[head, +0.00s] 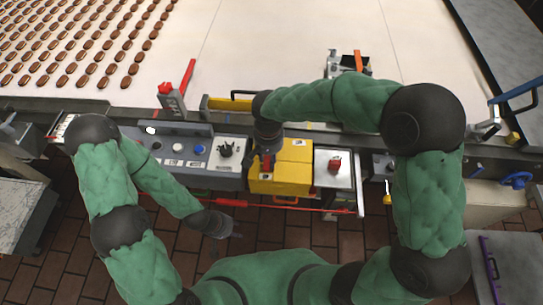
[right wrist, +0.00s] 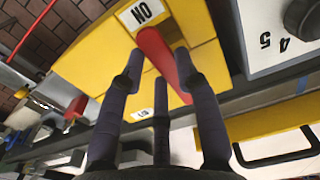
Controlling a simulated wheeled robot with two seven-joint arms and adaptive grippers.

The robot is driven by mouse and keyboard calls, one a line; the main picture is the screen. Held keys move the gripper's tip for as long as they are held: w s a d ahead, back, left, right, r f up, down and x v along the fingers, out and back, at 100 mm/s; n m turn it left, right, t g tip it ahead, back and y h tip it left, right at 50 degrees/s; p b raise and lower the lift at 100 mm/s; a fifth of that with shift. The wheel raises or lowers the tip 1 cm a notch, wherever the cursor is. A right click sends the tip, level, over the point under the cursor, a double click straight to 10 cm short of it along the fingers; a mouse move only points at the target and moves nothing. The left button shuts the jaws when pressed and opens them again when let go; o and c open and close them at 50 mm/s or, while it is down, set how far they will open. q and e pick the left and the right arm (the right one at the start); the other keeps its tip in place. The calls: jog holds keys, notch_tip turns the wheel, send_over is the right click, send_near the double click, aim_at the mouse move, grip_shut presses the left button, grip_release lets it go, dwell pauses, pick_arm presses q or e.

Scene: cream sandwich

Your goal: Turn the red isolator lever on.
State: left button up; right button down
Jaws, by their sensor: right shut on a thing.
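The red lever (right wrist: 152,48) is on a yellow box (right wrist: 92,68); the box also shows in the head view (head: 295,175). In the right wrist view, one end of the lever is close to a white ON label (right wrist: 141,12). A second small label (right wrist: 140,115) is too small to read. My right gripper (right wrist: 158,64) is shut on the lever, one finger on each side. In the head view my right gripper (head: 267,148) is over the box's left part and hides some of the lever. My left gripper (head: 232,232) hangs low, apart from the box; its fingers are unclear.
A grey panel with a black knob (head: 226,150) and buttons stands left of the box. A light panel with a red switch (head: 334,165) stands right. A red rod (head: 290,208) runs below. Behind is a pale conveyor (head: 280,45) with brown sandwiches at left.

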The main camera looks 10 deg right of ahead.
aim_at(268, 160)
jog(key=shift+a, duration=0.1)
dwell(0.4)
jog(key=c, duration=0.9)
grip_release()
jog(key=shift+r, duration=0.1)
notch_tip(268, 160, up, 12)
jog(key=shift+f, duration=0.1)
